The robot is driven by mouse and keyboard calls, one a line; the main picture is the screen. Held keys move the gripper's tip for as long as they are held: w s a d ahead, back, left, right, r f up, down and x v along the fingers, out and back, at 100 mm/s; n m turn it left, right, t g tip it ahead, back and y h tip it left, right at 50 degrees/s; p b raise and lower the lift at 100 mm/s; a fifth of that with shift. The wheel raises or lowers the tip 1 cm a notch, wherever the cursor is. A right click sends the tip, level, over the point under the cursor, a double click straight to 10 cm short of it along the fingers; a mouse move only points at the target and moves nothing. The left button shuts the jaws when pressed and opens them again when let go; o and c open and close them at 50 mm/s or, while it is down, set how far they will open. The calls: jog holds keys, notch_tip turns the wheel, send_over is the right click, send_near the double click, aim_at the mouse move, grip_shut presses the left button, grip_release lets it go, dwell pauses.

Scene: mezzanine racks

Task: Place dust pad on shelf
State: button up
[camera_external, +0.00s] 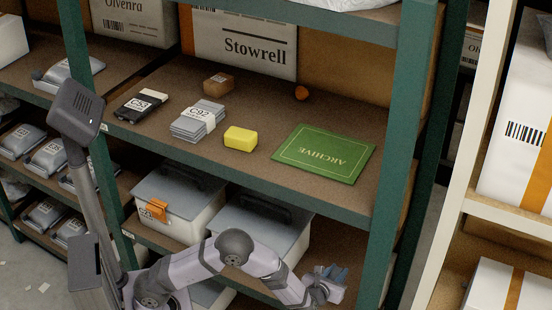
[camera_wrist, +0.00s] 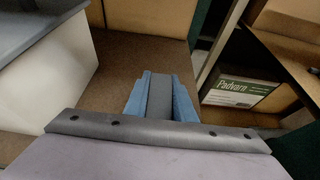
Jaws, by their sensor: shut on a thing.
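My gripper (camera_external: 327,275) is low at the right front of the green rack, near its right post and the lower shelf level. It is shut on a blue pad, apparently the dust pad (camera_external: 339,272). In the wrist view the pad's blue edges (camera_wrist: 183,106) show on both sides of a grey finger of my gripper (camera_wrist: 158,96); the finger hides its middle. The rack's middle shelf (camera_external: 255,164) is above my gripper. A lower brown shelf board (camera_wrist: 122,66) lies beyond the pad in the wrist view.
A lidded bin (camera_wrist: 45,65) stands left on the lower shelf.

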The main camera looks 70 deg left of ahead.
jog(key=shift+f+b, duration=1.95)
jog(key=shift+f, duration=1.1)
jog(key=shift+f+b, duration=0.5)
jog(key=shift+f, duration=0.05)
jog(key=o, duration=1.1)
jog(key=shift+o, duration=0.2)
jog(key=shift+v, duration=3.65)
